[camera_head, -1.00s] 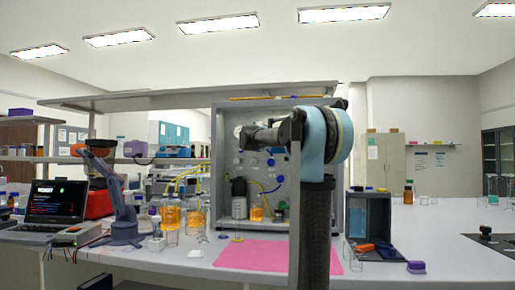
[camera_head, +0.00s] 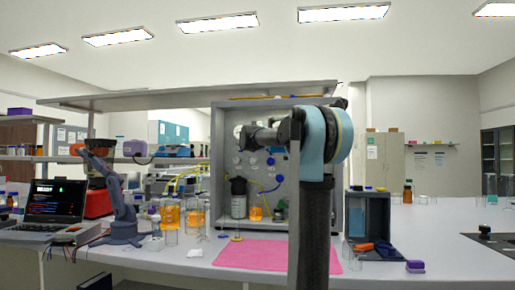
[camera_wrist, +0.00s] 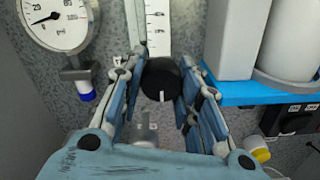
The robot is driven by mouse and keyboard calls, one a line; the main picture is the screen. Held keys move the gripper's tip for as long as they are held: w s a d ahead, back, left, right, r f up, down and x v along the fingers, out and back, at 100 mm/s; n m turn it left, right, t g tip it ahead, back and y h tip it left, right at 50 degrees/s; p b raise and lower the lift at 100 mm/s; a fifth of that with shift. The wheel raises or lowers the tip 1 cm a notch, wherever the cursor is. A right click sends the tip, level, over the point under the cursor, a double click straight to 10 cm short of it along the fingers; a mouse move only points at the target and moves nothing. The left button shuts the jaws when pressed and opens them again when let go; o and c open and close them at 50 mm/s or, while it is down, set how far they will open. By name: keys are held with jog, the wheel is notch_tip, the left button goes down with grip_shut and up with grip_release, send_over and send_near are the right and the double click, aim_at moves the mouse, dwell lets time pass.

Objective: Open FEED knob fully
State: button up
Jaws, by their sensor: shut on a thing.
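A round black knob (camera_wrist: 161,79) with a white pointer mark sits on the grey speckled panel in the wrist view. The mark points toward the bottom of the picture. My gripper (camera_wrist: 163,88) is shut on this knob, with a blue-grey finger on each side. I cannot read a FEED label near it. In the head view my gripper (camera_head: 246,138) reaches the upper left part of the rig panel (camera_head: 291,170); the knob is hidden there.
A round gauge (camera_wrist: 60,22) and a white scale strip (camera_wrist: 156,25) are near the knob. White containers stand on a blue shelf (camera_wrist: 262,92) to the right. A pink mat (camera_head: 255,256) lies before the rig, and orange-filled bottles stand to its left.

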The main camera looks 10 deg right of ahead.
dwell(0.4)
jog(key=o, duration=1)
jog(key=v, duration=1.2)
